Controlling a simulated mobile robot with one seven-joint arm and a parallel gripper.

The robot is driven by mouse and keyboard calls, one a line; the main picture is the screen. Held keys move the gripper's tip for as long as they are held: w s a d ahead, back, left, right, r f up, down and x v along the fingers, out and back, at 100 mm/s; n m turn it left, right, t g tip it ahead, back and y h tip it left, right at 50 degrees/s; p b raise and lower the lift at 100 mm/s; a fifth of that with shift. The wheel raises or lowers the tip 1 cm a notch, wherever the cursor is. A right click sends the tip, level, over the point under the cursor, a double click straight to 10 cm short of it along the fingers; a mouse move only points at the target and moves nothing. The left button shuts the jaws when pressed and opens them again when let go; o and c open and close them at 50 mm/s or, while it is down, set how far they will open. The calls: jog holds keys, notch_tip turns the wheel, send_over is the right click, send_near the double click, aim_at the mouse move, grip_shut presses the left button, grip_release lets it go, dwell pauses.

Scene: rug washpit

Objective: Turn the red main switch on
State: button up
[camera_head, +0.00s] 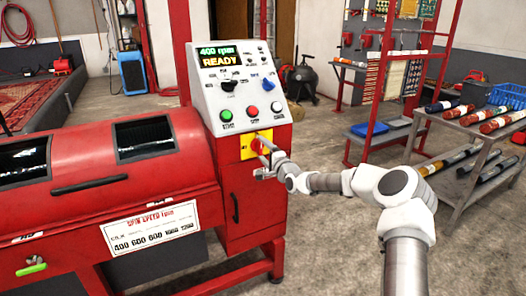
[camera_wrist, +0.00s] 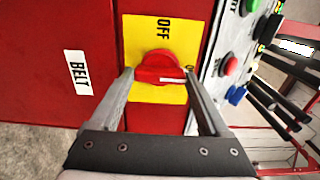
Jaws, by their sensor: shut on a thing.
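The red main switch (camera_wrist: 158,66) is a round knob on a yellow plate (camera_wrist: 140,35) marked OFF. In the wrist view, the white mark on the knob points right, away from the word OFF at the top. My gripper (camera_wrist: 159,72) has one finger on each side of the knob and is shut on it. In the head view, the yellow plate (camera_head: 246,148) is on the red cabinet below the control panel, and my gripper (camera_head: 259,154) reaches it from the right, partly covering the knob.
The grey control panel (camera_head: 237,90) above has green, red and white buttons, and its display (camera_head: 219,56) reads 400 rpm READY. A black handle (camera_head: 235,207) is below the switch. A shelf of rolled rugs (camera_head: 470,125) stands at the right.

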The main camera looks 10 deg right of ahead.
jog(key=o, duration=1.2)
jog(key=shift+s, duration=0.1)
jog(key=p+v, duration=0.3)
jog(key=v, duration=1.4)
jog(key=shift+s, duration=0.15)
